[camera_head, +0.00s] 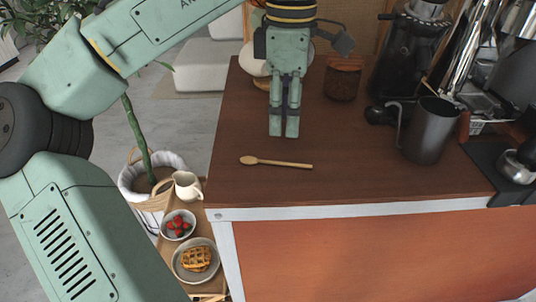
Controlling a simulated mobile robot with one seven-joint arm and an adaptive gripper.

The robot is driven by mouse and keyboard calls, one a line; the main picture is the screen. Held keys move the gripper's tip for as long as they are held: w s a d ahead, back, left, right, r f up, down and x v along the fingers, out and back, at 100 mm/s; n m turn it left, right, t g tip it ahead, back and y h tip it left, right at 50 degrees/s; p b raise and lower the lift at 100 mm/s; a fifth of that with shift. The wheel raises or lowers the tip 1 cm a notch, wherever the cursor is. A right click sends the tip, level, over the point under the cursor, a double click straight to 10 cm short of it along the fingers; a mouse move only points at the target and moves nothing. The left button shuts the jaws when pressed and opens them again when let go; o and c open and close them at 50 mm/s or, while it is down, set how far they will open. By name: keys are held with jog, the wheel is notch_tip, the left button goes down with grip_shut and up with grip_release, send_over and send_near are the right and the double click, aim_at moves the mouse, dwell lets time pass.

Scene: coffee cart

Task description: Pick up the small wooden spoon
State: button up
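The small wooden spoon (277,163) lies flat on the brown counter (350,187). Its bowl is at the left and its thin handle points right. My gripper (284,128) hangs fingers down above the counter, just behind the spoon in the picture and apart from it. The two green fingers show side by side with a narrow gap between them. Nothing shows between them. From this angle I cannot tell how far apart they are.
A dark metal pitcher (427,131), a brown jar (343,79) and a black grinder (408,52) stand right of my gripper. Left of the counter edge are a cream jug (187,186), a strawberry bowl (178,224) and a waffle plate (195,260). The counter around the spoon is clear.

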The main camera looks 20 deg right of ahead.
aim_at(286, 162)
notch_tip(286, 162, down, 4)
jog(key=shift+r, duration=0.1)
jog(key=shift+w+d+f+p, duration=0.1)
jog(key=shift+d+f+p, duration=0.1)
jog(key=shift+f, duration=0.75)
jog(key=shift+w+d+f+p, duration=0.1)
jog(key=shift+f+p, duration=0.05)
jog(key=shift+f, duration=0.85)
jog(key=shift+w+d+f+p, duration=0.1)
jog(key=shift+d+f+p, duration=0.1)
jog(key=shift+f, duration=0.75)
jog(key=shift+s, duration=0.1)
jog(key=shift+a, duration=0.1)
grip_shut()
